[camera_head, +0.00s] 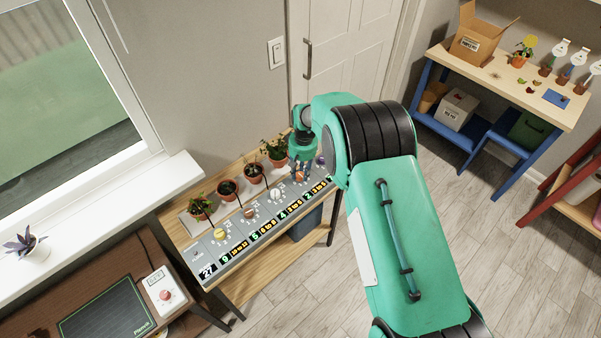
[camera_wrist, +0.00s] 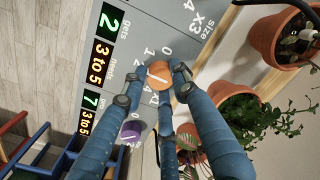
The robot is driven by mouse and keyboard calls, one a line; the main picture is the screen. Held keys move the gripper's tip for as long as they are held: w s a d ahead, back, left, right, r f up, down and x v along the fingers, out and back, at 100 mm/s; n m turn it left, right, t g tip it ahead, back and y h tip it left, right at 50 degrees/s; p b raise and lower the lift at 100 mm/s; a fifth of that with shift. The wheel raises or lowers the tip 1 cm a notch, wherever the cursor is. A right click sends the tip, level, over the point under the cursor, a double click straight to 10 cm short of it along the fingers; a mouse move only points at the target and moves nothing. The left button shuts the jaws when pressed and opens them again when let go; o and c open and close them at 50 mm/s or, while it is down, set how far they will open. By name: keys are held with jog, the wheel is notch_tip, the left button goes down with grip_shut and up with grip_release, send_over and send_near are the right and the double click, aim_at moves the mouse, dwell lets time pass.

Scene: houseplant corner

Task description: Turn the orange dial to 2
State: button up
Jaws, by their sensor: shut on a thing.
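The orange dial (camera_wrist: 157,69) is on the grey panel (camera_wrist: 196,22), with a thin white line across its face. Small printed figures 0, 1 and 2 stand beside it; I cannot tell which one the line points to. My gripper (camera_wrist: 156,86) has its blue fingers closed around the dial's rim. Beside the dial, the panel shows a green 2 by "gets" and a yellow "3 to 5" by "needs". In the head view, the orange dial (camera_head: 300,177) sits below my gripper (camera_head: 301,171), partly covered by the fingers.
A purple dial (camera_wrist: 130,131) is close to one finger. White (camera_head: 276,194) and yellow (camera_head: 220,233) dials sit farther along the panel. Potted plants (camera_head: 254,173) line its back edge, close behind the fingers. A window sill (camera_head: 110,210) is at left.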

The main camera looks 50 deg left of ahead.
aim_at(302, 174)
jog(key=shift+d+f, duration=0.1)
dwell(0.3)
jog(key=o, duration=1.1)
jog(key=shift+o, duration=0.2)
jog(key=shift+r, duration=0.2)
notch_tip(302, 174, up, 12)
jog(key=shift+w+f, duration=0.15)
jog(key=shift+w, duration=0.2)
jog(key=shift+d, duration=0.1)
